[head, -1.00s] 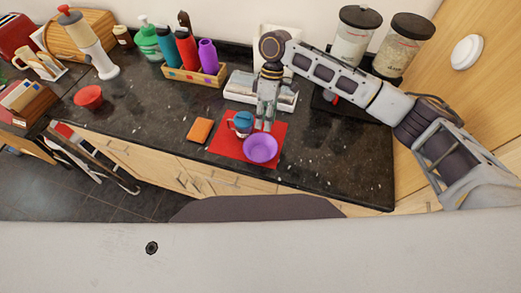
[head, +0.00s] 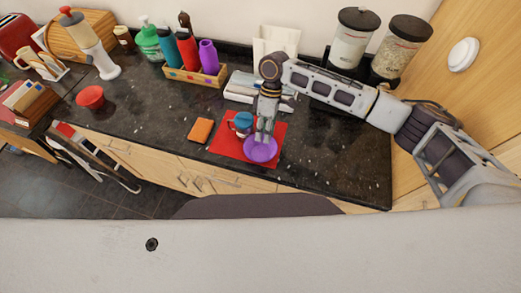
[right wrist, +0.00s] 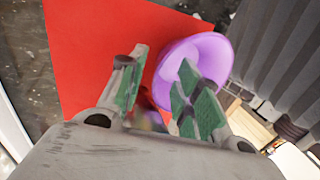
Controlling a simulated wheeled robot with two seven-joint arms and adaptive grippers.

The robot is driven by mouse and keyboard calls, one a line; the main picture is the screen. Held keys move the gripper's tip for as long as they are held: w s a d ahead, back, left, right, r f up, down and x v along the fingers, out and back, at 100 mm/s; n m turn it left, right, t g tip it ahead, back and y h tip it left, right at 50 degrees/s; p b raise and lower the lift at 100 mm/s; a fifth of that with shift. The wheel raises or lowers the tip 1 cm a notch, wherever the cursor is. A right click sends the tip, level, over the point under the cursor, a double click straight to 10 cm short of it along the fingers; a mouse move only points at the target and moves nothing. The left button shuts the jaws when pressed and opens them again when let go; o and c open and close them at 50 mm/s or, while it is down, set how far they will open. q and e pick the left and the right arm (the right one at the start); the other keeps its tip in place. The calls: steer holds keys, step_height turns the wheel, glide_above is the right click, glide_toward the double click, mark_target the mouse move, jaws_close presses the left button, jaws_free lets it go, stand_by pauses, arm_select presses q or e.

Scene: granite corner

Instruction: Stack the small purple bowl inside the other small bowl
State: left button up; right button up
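The small purple bowl (head: 262,152) sits upright on a red mat (head: 227,146) near the counter's front edge. It also shows in the right wrist view (right wrist: 207,48). My right gripper (head: 264,138) points down at the bowl's back rim. In the right wrist view the gripper (right wrist: 162,68) has its green-padded fingers apart, one over the bowl and the other over the mat outside it. Whether they touch the bowl I cannot tell. A small red bowl (head: 90,97) stands far to the left on the counter. My left gripper is not in view.
A blue mug (head: 241,123) stands on the mat close left of my right gripper. An orange sponge-like block (head: 200,130) lies left of the mat. A wooden box of bottles (head: 193,75) stands behind. The counter (head: 145,115) between red bowl and block is clear.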

jaws_close()
steer(key=shift+r, duration=0.1)
step_height(320, 180, up, 10)
steer(key=b, duration=0.1)
stand_by(0.8)
stand_by(0.4)
